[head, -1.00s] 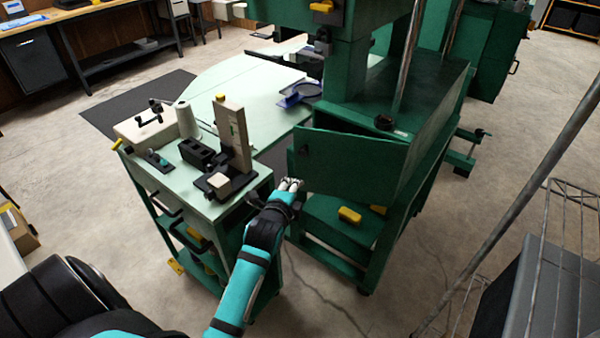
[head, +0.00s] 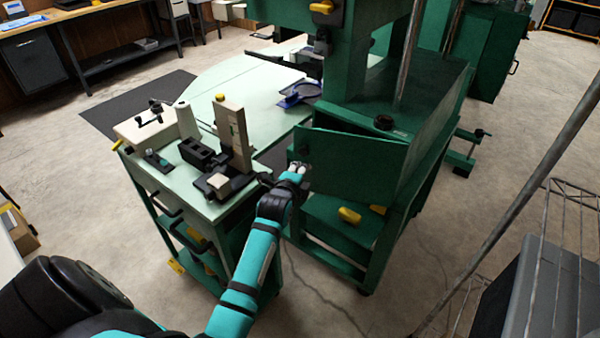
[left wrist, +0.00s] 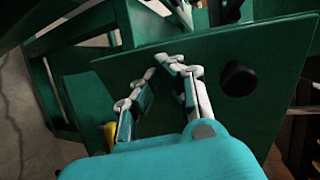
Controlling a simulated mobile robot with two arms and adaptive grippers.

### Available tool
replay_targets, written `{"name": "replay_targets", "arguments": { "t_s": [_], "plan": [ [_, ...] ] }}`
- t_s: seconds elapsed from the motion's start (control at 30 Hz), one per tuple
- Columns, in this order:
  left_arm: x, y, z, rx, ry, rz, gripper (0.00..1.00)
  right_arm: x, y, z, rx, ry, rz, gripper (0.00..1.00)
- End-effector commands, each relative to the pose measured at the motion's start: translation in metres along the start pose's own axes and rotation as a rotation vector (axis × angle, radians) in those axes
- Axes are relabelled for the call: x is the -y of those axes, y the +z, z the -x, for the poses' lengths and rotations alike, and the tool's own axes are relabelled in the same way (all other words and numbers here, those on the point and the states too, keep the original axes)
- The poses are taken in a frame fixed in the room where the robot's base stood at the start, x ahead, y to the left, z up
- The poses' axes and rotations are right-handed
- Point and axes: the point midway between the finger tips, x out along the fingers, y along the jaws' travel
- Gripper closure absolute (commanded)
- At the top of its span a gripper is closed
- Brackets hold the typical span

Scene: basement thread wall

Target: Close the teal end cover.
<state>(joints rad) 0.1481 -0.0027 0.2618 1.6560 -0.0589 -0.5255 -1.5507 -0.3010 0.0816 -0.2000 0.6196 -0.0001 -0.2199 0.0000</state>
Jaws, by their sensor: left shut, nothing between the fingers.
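The teal end cover (head: 352,166) is a flat dark green-teal panel on the near end of the green machine. It stands ajar, with a gap along its top edge. A round black knob (left wrist: 238,78) is on the face of the cover in the left wrist view. My left gripper (head: 301,169) is shut and empty, at the left part of the cover's outer face, just below the knob. In the left wrist view its fingertips (left wrist: 177,66) lie over the panel, left of the knob. I cannot tell whether they touch it. My right gripper is not in view.
A green cart (head: 215,207) with a winder and blocks on top stands close left of my left arm. A yellow block (head: 349,215) lies on the shelf below the cover. A wire rack (head: 548,270) stands at the right. Concrete floor is clear between.

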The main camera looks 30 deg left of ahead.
Motion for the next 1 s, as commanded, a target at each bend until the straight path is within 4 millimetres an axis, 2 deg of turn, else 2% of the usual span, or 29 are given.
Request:
{"name": "replay_targets", "arguments": {
  "t_s": [0.27,0.4,0.53,0.7,1.0],
  "plan": [
    [0.010,0.004,-0.034,-0.098,0.001,-0.042,1.00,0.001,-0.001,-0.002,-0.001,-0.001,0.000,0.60],
    [0.017,0.001,-0.069,-0.108,0.005,-0.039,1.00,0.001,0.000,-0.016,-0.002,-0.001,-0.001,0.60],
    [0.023,-0.003,-0.089,-0.107,0.006,-0.036,1.00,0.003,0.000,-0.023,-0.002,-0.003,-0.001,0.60],
    [0.028,-0.005,-0.098,-0.105,0.006,-0.036,1.00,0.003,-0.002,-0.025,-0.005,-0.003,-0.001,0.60],
    [0.030,-0.005,-0.098,-0.105,0.005,-0.035,1.00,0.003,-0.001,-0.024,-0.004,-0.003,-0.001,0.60]
  ]
}}
